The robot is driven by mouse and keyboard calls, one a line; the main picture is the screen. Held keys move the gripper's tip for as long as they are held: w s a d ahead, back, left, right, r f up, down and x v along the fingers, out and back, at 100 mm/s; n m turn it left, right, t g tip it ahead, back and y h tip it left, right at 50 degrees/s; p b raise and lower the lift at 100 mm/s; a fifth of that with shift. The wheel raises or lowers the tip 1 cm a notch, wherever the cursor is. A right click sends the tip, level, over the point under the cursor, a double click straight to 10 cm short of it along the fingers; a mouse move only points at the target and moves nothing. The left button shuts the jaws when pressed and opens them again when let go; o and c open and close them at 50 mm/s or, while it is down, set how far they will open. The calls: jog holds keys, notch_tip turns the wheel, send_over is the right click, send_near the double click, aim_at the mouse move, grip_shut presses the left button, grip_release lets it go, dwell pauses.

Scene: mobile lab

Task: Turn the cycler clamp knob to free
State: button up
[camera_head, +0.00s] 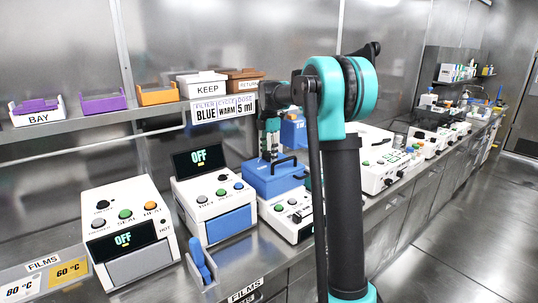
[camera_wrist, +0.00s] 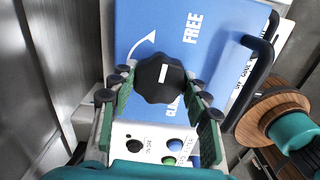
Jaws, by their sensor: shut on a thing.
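The cycler's blue lid (camera_head: 262,184) with a black handle sits on its white body (camera_head: 300,229), on the bench in the head view. In the wrist view, the black lobed clamp knob (camera_wrist: 150,84) stands on the blue lid (camera_wrist: 222,50). A short white mark is on its top. "FREE" is printed above and right of the knob, and the "CLAMP" lettering beside it is partly covered. A white curved arrow lies at its upper left. My gripper (camera_wrist: 163,86) is shut on the knob, with a green-padded finger on each side. In the head view, my gripper (camera_head: 269,140) is above the lid.
The lid's black handle (camera_wrist: 250,85) stands close to the right finger. White devices with "OFF" displays (camera_head: 123,239) stand left of the cycler. A wall shelf (camera_head: 170,108) with small trays and signs runs behind. More white devices (camera_head: 374,162) line the bench to the right.

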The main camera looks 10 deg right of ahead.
aim_at(269, 153)
jog(key=shift+n, duration=0.5)
jog(key=o, duration=1.2)
jog(key=shift+c, duration=0.2)
notch_tip(269, 153, up, 12)
